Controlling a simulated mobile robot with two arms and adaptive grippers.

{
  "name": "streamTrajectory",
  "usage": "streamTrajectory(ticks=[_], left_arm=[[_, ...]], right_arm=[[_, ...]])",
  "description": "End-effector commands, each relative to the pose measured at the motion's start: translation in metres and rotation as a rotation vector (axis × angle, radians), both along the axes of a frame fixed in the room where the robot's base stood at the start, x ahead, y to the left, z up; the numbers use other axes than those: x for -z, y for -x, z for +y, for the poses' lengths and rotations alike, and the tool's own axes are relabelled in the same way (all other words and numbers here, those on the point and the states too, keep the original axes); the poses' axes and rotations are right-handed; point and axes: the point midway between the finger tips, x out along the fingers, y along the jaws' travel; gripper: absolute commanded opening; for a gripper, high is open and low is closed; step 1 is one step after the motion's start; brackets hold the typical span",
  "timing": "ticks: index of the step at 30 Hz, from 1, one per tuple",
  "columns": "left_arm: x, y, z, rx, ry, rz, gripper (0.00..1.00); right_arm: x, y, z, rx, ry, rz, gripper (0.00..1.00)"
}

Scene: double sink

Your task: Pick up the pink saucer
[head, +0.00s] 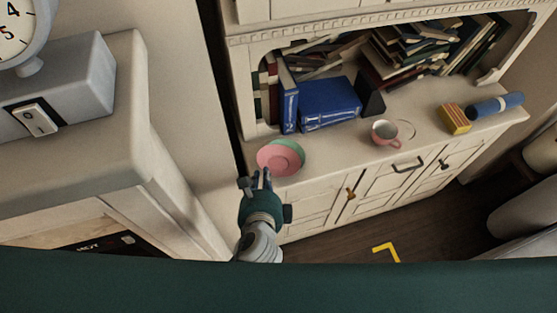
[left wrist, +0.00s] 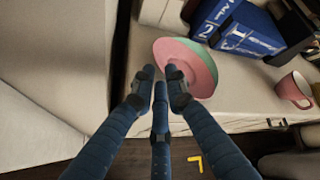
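The pink saucer (head: 276,160) is at the front left end of the cabinet top, partly over a green saucer (head: 295,148). In the left wrist view, the pink saucer (left wrist: 180,52) lies just beyond my fingers, with green showing along its right side. My left gripper (head: 258,183) is at the saucer's near left edge. In the left wrist view my left gripper (left wrist: 160,74) has its fingertips apart. The right fingertip overlaps the saucer's near rim in the picture; I cannot tell whether it touches. My right gripper is not in view.
Blue books (head: 328,102) stand behind the saucers. A pink cup (head: 385,134) stands to the right, then a yellow striped box (head: 454,119) and a blue cylinder (head: 496,105). The cabinet top is clear between saucers and cup. A scale (head: 60,85) stands on the left counter.

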Motion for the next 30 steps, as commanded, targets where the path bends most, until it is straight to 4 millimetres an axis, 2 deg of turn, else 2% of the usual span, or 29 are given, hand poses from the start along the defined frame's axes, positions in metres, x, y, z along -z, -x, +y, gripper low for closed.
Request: streamTrajectory(ticks=[3,9,15,18,30], left_arm=[[0.006,-0.018,0.003,0.0,-0.001,-0.001,0.13],[0.018,-0.033,0.003,0.0,0.001,0.001,0.13],[0.019,-0.033,0.003,0.001,0.002,0.0,0.13],[0.019,-0.033,0.003,0.001,0.002,0.0,0.0],[0.016,-0.033,0.003,0.001,0.001,-0.002,0.0]], right_arm=[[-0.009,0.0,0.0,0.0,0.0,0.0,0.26],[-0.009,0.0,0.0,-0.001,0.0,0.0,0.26],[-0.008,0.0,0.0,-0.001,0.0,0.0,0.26],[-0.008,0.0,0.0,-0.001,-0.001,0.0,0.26],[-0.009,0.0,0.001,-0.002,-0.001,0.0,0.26]])
